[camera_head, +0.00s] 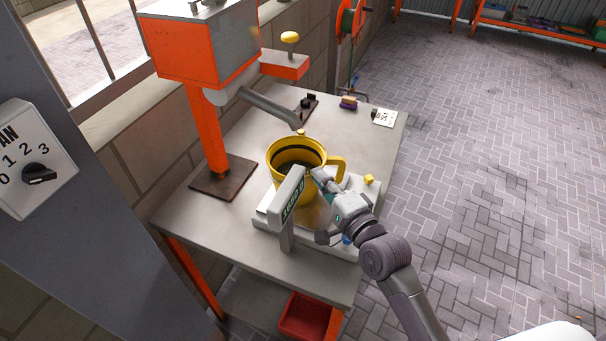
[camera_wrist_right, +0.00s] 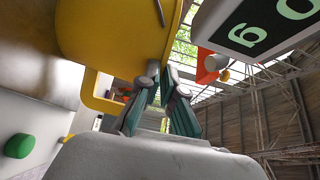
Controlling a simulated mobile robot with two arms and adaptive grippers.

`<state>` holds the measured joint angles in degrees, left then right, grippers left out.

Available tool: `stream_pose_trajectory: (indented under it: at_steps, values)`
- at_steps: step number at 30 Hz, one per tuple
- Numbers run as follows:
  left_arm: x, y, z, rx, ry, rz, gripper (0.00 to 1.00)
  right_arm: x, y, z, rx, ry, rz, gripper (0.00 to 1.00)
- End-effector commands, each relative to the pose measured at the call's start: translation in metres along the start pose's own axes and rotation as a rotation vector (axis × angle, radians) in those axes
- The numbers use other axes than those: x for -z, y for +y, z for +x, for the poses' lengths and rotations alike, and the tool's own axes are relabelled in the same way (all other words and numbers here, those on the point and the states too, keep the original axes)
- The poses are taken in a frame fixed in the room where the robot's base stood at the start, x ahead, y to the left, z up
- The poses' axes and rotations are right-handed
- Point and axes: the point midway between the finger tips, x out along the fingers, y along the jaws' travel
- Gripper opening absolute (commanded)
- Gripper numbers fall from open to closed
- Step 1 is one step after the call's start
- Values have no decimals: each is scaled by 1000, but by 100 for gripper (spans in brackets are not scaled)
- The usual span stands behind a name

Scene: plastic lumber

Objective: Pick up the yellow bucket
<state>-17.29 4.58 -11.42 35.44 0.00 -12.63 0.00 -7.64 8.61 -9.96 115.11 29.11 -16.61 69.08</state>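The yellow bucket (camera_head: 283,178) stands upright on the white platform of a scale (camera_head: 262,222) on the grey workbench. Its handle (camera_head: 339,170) points right. Its inside looks dark. My right gripper (camera_head: 319,178) is at the bucket's right side, by the handle, and partly hides the wall. In the right wrist view, the bucket (camera_wrist_right: 110,38) fills the upper left. The gripper's two teal-padded fingers (camera_wrist_right: 161,78) show a gap between them, with tips close to the bucket's edge. I cannot tell whether they touch it. My left gripper is not in view.
The scale's display (camera_head: 292,195) stands in front of the bucket. An orange machine (camera_head: 205,50) with a grey spout rises at the left, the spout ending near the bucket. A red bin (camera_head: 305,316) sits below the bench.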

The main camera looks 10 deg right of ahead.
Motion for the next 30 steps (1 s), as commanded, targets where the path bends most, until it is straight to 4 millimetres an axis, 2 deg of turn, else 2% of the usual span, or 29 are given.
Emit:
stream_pose_trajectory:
  at_steps: [1,11,16,20,26,30]
  values:
    - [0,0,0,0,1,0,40,-1,5,0,-12,-2,1,0]
    - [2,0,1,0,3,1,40,-1,3,0,-16,-2,3,0]
    - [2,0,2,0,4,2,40,-1,-12,0,-11,-2,3,0]
    - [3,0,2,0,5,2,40,-1,-33,0,-4,-1,3,0]
    - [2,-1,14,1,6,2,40,26,-28,-34,-11,0,-6,0]
    - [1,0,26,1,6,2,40,49,-28,-66,-10,0,-8,0]
